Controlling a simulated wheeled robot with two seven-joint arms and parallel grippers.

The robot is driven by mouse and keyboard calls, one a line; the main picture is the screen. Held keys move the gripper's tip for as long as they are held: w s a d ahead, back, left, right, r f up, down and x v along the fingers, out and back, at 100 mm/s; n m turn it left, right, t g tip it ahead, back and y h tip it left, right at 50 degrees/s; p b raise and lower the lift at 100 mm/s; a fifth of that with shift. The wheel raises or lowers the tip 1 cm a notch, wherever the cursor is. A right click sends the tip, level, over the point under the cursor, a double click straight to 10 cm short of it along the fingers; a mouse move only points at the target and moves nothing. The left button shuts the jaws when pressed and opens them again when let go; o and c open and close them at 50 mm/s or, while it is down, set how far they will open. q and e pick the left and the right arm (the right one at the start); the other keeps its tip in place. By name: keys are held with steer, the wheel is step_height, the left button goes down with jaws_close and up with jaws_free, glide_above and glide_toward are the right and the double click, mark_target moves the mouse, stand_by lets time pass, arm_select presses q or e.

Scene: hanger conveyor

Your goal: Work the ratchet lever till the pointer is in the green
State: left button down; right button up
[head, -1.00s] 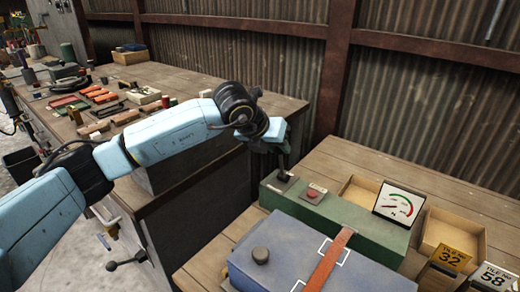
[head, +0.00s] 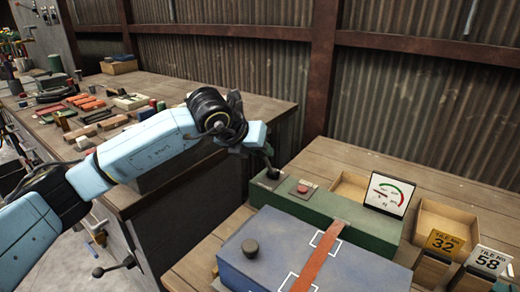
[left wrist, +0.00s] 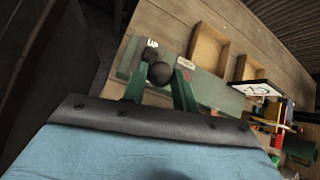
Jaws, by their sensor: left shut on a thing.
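The ratchet lever (head: 269,163) rises from a dark plate at the left end of a long green box (head: 330,215). In the head view it leans a little to the left. My left gripper (head: 262,151) is shut on its upper part. In the left wrist view, the lever's dark round knob (left wrist: 160,73) sits between the two green fingers. The gauge (head: 389,194) stands upright on the box's right part. Its green arc spans the top and right, and its small pointer seems to point left, off the green. My right gripper is out of view.
A red button (head: 304,187) is beside the lever. A blue case (head: 285,255) with an orange-brown strap lies in front of the green box. Open wooden trays (head: 450,220) and number cards (head: 446,242) are at the right. A tool-covered bench (head: 150,125) stands behind my left arm.

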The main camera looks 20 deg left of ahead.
arm_select(q)
steer(key=shift+s+a+f, duration=0.1)
steer(key=shift+s+f, duration=0.1)
steer(key=shift+f, duration=0.3)
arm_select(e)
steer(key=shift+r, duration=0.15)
arm_select(q)
steer(key=c, duration=1.1)
jaws_free()
steer(key=shift+w+r, duration=0.1)
steer(key=shift+r, duration=0.15)
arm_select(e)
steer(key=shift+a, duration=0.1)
arm_select(q)
steer(key=p+v, duration=0.1)
steer(key=v, duration=1.2)
steer(key=shift+r+p, duration=0.15)
steer(key=shift+p, duration=0.25)
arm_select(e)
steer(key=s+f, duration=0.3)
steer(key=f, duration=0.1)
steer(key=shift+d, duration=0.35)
